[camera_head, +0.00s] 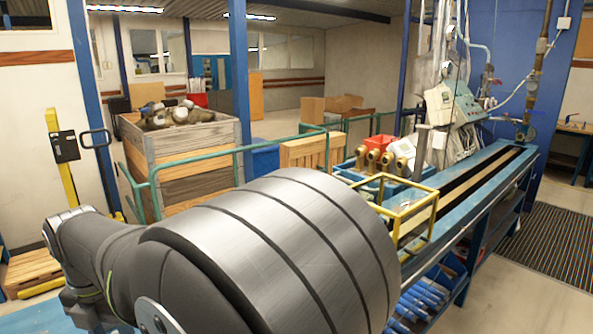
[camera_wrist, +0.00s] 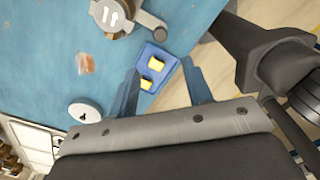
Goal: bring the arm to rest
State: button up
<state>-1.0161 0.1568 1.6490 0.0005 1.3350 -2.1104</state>
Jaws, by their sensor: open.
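My gripper (camera_wrist: 161,68) shows in the wrist view, with its two blue-grey fingers apart and nothing visibly held between them. The gripper itself does not show there.
The blue surface (camera_wrist: 40,60) carries a metal part with white arrows (camera_wrist: 110,14), a small orange piece (camera_wrist: 85,63) and a white disc (camera_wrist: 85,110). A blue bench (camera_head: 478,190) with a yellow frame (camera_head: 418,186) stands right. A wooden crate (camera_head: 185,160) stands behind my arm.

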notch_tip(320, 180, down, 12)
jog(key=shift+f, duration=0.1)
jog(key=shift+w+d+f, duration=0.1)
jog(key=shift+w+f, duration=0.05)
jog(key=shift+f, duration=0.05)
jog(key=shift+w+d+n, duration=0.35)
jog(key=shift+n, duration=0.55)
notch_tip(320, 180, up, 18)
jog(key=f, duration=0.1)
jog(key=f+n, duration=0.2)
jog(key=f, duration=0.3)
jog(key=f+n, duration=0.3)
jog(key=f, duration=0.2)
jog(key=f+n, duration=0.3)
jog(key=f, duration=0.3)
jog(key=shift+s+a+f, duration=0.1)
jog(key=shift+s+a, duration=0.2)
